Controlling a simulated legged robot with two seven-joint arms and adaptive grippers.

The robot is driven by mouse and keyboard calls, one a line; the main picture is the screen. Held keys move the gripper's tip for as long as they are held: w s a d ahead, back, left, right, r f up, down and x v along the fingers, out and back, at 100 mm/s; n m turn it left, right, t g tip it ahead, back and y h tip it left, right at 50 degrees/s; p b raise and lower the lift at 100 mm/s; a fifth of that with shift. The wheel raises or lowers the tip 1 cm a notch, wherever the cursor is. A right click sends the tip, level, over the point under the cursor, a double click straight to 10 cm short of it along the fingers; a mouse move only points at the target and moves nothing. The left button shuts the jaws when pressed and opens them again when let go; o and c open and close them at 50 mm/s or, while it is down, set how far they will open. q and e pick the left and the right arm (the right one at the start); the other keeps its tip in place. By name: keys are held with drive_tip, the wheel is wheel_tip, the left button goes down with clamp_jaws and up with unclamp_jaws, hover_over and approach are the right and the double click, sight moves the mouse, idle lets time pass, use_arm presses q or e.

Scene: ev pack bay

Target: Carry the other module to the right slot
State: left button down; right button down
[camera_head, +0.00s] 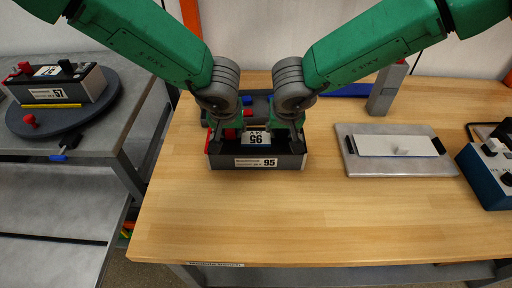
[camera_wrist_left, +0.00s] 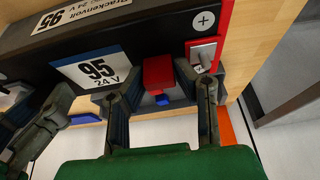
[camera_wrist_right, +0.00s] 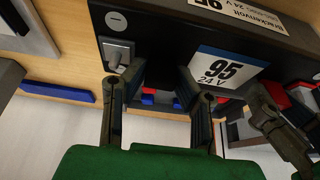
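A black module labelled 95 (camera_head: 256,162) stands on the wooden bench; one end is red and the other grey. My left gripper (camera_head: 225,138) is over its left part and my right gripper (camera_head: 289,138) over its right part. In the left wrist view the fingers are spread near the red end, with a red block between or beyond them; I cannot tell which. In the right wrist view the fingers are spread near the grey end, with a visible gap. A second module, labelled 57 (camera_head: 58,90), sits on the round dark turntable (camera_head: 100,110) at left. I see no clear right slot.
A metal plate (camera_head: 355,170) with a white bar lies on the bench to the right. A blue device (camera_head: 483,180) stands at the right edge and a grey post (camera_head: 386,90) behind. A dark item lies behind module 95, partly hidden by my arms. The front bench is clear.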

use_arm(q)
drive_tip(key=shift+w+r, duration=0.1)
use_arm(e)
drive_tip(key=shift+w+r, duration=0.1)
